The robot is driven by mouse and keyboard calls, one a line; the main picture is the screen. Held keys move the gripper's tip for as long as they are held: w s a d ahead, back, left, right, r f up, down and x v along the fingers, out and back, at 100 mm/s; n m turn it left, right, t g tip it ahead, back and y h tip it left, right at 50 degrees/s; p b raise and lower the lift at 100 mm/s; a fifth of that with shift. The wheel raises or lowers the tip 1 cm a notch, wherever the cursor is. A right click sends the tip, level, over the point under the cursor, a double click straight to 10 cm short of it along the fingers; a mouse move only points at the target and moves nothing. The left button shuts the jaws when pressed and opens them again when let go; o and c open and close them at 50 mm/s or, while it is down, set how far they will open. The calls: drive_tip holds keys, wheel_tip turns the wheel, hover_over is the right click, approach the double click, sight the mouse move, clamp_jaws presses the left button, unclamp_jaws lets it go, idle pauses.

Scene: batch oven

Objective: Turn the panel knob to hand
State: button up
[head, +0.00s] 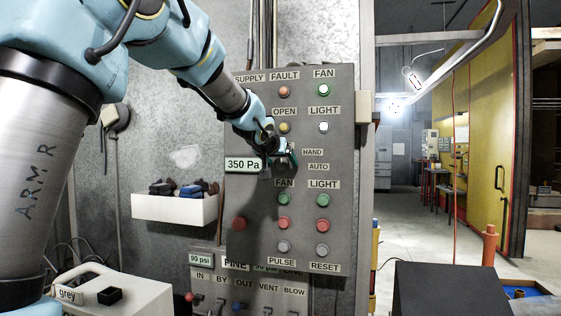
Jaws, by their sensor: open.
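The grey control panel (345,200) stands upright in the middle of the head view. Its HAND label (312,152) and AUTO label (318,167) sit one above the other, right of my gripper (290,158). My gripper is open and close to the panel face, just left of these labels. The knob is hidden behind the gripper, so I cannot tell where it points or whether the fingers touch it.
Lamps and buttons lie above and below the gripper, including a red button (239,224). A 350 Pa display (243,164) is just left of it. A white bin (174,209) hangs on the wall. Open floor lies right of the panel.

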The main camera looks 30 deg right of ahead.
clamp_jaws()
idle(0.6)
